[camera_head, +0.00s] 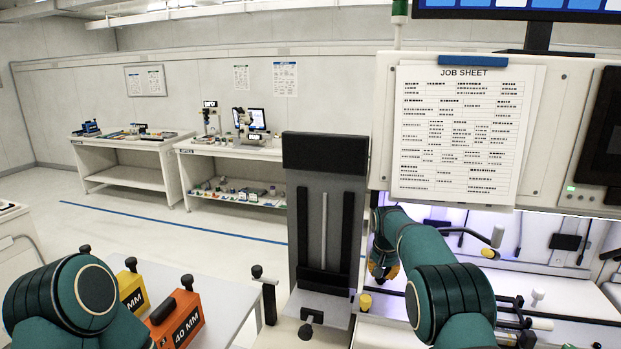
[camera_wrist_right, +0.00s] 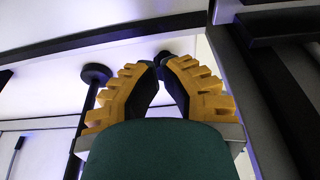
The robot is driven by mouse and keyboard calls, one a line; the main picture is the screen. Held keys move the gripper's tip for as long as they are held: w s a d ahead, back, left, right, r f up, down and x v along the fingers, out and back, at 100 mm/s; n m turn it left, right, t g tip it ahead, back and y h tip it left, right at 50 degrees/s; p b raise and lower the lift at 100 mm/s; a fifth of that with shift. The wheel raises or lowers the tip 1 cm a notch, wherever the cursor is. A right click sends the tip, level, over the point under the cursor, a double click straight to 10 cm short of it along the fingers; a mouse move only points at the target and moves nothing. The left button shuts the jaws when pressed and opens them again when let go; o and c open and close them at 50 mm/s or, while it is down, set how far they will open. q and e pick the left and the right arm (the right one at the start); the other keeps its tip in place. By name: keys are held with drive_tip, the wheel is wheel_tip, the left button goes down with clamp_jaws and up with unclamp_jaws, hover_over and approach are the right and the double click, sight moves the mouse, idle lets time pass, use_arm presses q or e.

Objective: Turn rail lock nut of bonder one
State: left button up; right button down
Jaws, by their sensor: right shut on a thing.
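The bonder (camera_head: 545,170), a large white machine with a job sheet on its front, stands at the right of the head view. My right arm reaches into its lit opening. My right gripper (camera_head: 385,272) is down beside the opening's left edge, with its orange fingers partly hidden by my wrist. In the right wrist view the fingers of my right gripper (camera_wrist_right: 160,63) converge on a small dark piece, likely the rail lock nut (camera_wrist_right: 163,56), mostly hidden between the tips. My left arm shows at the lower left, but its gripper is out of view.
A dark upright slide magazine (camera_head: 325,200) stands left of my right gripper. A yellow knob (camera_head: 365,302) is just below it. An orange 40 MM block (camera_head: 178,318) and a yellow block (camera_head: 132,292) sit on a table by my left arm. A dark round-headed post (camera_wrist_right: 95,74) stands beside the fingers.

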sight(379, 280)
use_arm(q)
drive_tip(key=shift+f, duration=0.7)
use_arm(e)
drive_tip(key=shift+s+x, duration=0.15)
drive_tip(key=shift+x, duration=0.65)
drive_tip(key=shift+s+x, duration=0.2)
drive_tip(key=shift+x, duration=0.55)
use_arm(q)
drive_tip(key=shift+r, duration=0.4)
use_arm(e)
drive_tip(key=shift+w, duration=0.15)
use_arm(q)
drive_tip(key=shift+r+p, duration=1.15)
drive_tip(key=shift+p, duration=0.05)
use_arm(e)
drive_tip(key=shift+w+a, duration=0.1)
drive_tip(key=shift+a, duration=0.35)
use_arm(q)
drive_tip(key=shift+f, duration=0.1)
use_arm(e)
drive_tip(key=shift+s+a+f+b, duration=0.1)
drive_tip(key=shift+s+a+b, duration=0.1)
drive_tip(key=shift+s+b, duration=0.15)
use_arm(q)
wheel_tip(379, 280, up, 4)
drive_tip(key=p, duration=0.4)
drive_tip(key=shift+f, duration=0.15)
use_arm(e)
wheel_tip(379, 280, up, 6)
drive_tip(key=shift+d+r, duration=0.1)
